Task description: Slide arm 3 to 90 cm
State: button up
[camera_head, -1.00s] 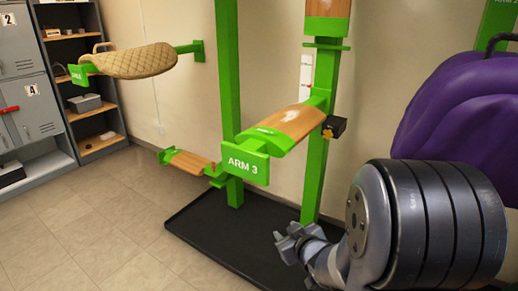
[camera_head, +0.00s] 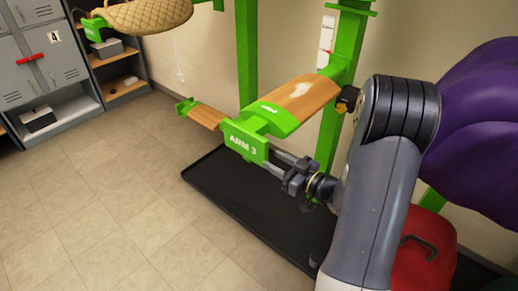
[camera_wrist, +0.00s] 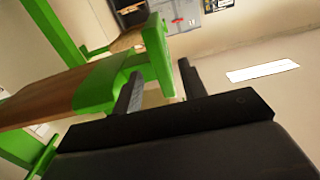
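Arm 3 is a green bracket with a wooden top (camera_head: 300,98) and a green end plate (camera_head: 246,142) marked "ARM 3". It sticks out from a green upright post (camera_head: 345,55). A white scale strip (camera_head: 327,35) with a red mark is on the post; its figures are too small to read. A black knob (camera_head: 347,98) sits where the arm meets the post. My gripper (camera_head: 272,163) is at the end plate, just below and right of its lettering. In the wrist view, the fingers (camera_wrist: 160,88) are apart, with the plate's lower edge (camera_wrist: 168,88) between them. I cannot tell whether they touch it.
A lower wooden-topped arm (camera_head: 207,115) is to the left. A quilted saddle (camera_head: 150,15) sits on another arm, upper left. A black mat (camera_head: 230,205) lies below. A purple covered shape (camera_head: 490,130) and a red object (camera_head: 425,245) stand right. The left floor is clear.

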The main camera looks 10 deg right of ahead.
aim_at(259, 152)
jog(key=x, duration=0.7)
jog(key=shift+p, duration=0.4)
jog(key=shift+c, duration=0.2)
grip_shut()
